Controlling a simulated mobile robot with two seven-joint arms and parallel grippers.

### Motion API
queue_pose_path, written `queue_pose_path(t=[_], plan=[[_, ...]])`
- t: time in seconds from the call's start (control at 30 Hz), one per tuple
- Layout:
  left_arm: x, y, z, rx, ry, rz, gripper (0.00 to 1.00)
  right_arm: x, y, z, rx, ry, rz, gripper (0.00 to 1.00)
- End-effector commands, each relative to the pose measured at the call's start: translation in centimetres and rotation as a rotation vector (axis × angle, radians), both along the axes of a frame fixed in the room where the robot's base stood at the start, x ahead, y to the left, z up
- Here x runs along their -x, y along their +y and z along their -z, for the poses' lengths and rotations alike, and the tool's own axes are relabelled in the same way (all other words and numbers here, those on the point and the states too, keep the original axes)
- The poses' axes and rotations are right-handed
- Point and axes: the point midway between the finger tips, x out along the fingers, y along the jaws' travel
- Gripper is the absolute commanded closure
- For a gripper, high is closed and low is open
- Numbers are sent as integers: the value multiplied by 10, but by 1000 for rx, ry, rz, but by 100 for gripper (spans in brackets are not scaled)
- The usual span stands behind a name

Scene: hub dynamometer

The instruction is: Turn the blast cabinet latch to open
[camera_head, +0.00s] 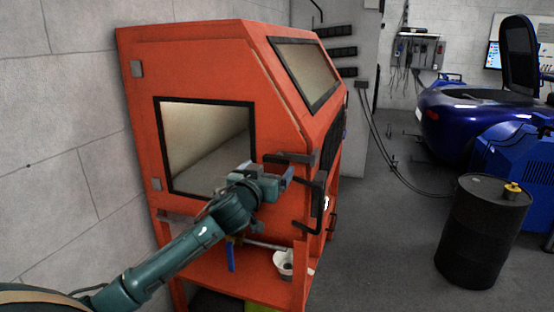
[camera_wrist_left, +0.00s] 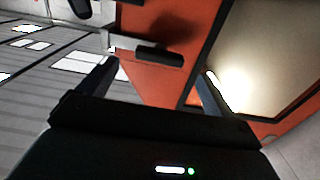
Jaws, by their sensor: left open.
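The orange blast cabinet (camera_head: 215,60) stands against the wall, with a black-framed window in its side door. The latch (camera_head: 290,158), a dark bar on a grey bracket, sits at the door's right edge beside the window. My left gripper (camera_head: 285,180) is open and empty, just below and in front of the latch. In the left wrist view the latch (camera_wrist_left: 158,54) has a black grip and lies beyond the two spread fingers (camera_wrist_left: 155,85), apart from them. The cabinet's orange door (camera_wrist_left: 150,85) and window frame are behind. My right gripper is not in view.
A black handle (camera_head: 318,205) juts from the cabinet's front, close to my left gripper. A white cup-like item (camera_head: 288,262) sits on the lower shelf. A black drum (camera_head: 484,235) and a blue car (camera_head: 460,120) stand at right. The floor between is clear.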

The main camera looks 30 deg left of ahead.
Motion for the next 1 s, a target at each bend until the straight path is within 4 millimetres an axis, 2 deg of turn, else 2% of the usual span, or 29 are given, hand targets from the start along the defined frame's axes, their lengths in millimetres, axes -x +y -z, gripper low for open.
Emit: queue_pose_path(t=[0.03, 0.2, 0.4, 0.83, 1.0], plan=[[-11, 3, -2, 2, -1, -2, 9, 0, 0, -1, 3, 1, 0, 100], [-41, 9, -1, 2, -1, -1, 9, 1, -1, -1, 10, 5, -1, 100], [-62, 15, 0, 0, 0, 0, 9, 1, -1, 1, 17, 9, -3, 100], [-69, 16, 1, 0, 1, 1, 9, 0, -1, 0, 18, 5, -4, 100], [-69, 16, 1, 0, 1, 1, 23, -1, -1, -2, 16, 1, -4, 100]])
